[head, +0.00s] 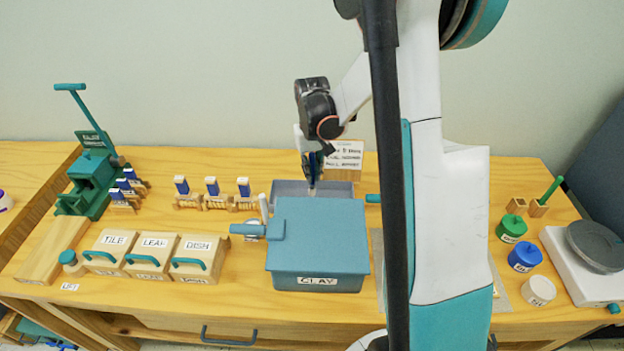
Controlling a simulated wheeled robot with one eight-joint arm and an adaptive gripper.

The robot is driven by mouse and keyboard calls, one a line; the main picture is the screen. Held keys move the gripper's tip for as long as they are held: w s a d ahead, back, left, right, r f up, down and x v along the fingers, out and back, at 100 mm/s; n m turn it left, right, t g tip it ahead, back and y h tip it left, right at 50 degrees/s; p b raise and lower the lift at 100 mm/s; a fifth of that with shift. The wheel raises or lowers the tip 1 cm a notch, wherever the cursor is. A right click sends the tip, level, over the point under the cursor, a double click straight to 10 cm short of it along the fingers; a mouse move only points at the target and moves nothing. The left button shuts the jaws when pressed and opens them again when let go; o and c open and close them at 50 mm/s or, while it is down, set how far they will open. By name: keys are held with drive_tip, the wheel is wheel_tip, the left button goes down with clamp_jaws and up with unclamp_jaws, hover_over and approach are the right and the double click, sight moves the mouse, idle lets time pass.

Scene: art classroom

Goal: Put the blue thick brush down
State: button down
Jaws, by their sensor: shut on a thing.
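My gripper (313,165) points down behind the blue lidded box labelled CLAY (318,284). It is shut on a thin, partly hidden item, which I take to be the blue thick brush (312,184). The item hangs upright over the grey-blue open tray or bin (288,187). I cannot tell whether its lower end touches the tray. The brush is small in view, and the fingers cover much of it.
Several labelled wooden boxes (148,256) stand front left. A green press (90,182) stands back left. At the right are wooden holders (538,208), one with a green-handled tool, colored jars (511,228) and a white wheel base (572,270). A lettered card (343,158) stands behind the tray.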

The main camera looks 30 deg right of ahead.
sight(312, 153)
drive_tip(key=shift+f+b, duration=0.35)
drive_tip(key=shift+f, duration=1.1)
drive_tip(key=shift+f, duration=0.1)
drive_tip(key=shift+f, duration=0.15)
drive_tip(key=c, duration=1.7)
unclamp_jaws()
drive_tip(key=shift+o, duration=0.2)
wheel_tip(312, 153, up, 12)
drive_tip(key=p, duration=0.3)
drive_tip(key=shift+r+p, duration=0.25)
drive_tip(key=shift+p, duration=0.1)
